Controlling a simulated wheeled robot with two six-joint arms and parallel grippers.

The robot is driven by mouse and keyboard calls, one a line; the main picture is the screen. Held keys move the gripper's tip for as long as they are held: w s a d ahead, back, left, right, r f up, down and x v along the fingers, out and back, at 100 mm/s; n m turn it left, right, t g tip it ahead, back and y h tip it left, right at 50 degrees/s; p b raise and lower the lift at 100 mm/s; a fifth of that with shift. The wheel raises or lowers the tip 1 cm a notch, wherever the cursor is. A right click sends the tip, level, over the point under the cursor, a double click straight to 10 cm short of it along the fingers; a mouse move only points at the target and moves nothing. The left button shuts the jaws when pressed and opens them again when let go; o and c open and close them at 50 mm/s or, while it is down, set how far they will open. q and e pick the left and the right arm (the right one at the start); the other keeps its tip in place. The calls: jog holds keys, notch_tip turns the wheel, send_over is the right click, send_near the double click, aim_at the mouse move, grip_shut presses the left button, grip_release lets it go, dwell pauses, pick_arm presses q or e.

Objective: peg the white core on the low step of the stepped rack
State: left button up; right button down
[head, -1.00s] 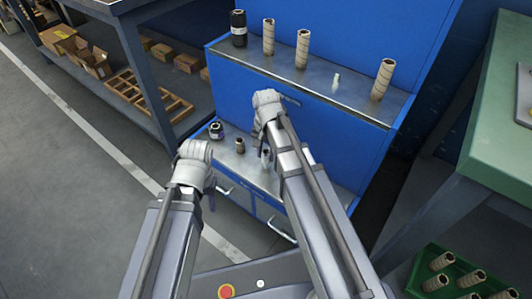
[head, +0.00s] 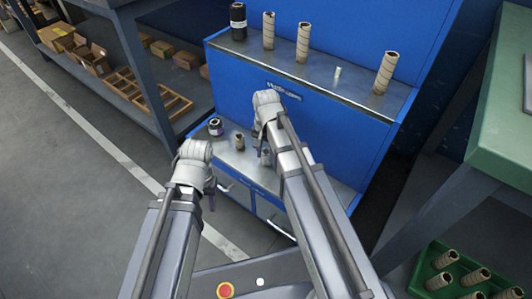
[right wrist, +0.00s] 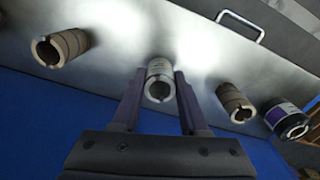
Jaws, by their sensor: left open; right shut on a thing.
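The white core (right wrist: 160,80) is between the two fingers of my right gripper (right wrist: 160,88) in the right wrist view, shut on it. In the head view the white core (head: 266,157) shows beside my right arm, upright over the low step (head: 225,160) of the blue stepped rack. A brown core (head: 240,141) and a dark roll with a purple band (head: 215,127) stand to its left on that step. The peg under the white core is hidden, so I cannot tell if it is seated. My left gripper (head: 211,200) is open and empty, left of the low step.
The high step (head: 345,90) carries a black roll (head: 238,20), several tall brown cores and a small pale peg (head: 337,74). Another brown core (right wrist: 60,48) stands on the low step beyond the white one. A green crate (head: 425,268) of cores is at lower right.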

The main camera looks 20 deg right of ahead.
jog(key=shift+f, duration=0.15)
dwell(0.3)
jog(key=shift+c, duration=1.8)
grip_release()
jog(key=shift+o, duration=0.4)
jog(key=shift+o, duration=1.4)
notch_tip(320, 180, up, 8)
jog(key=p, duration=0.8)
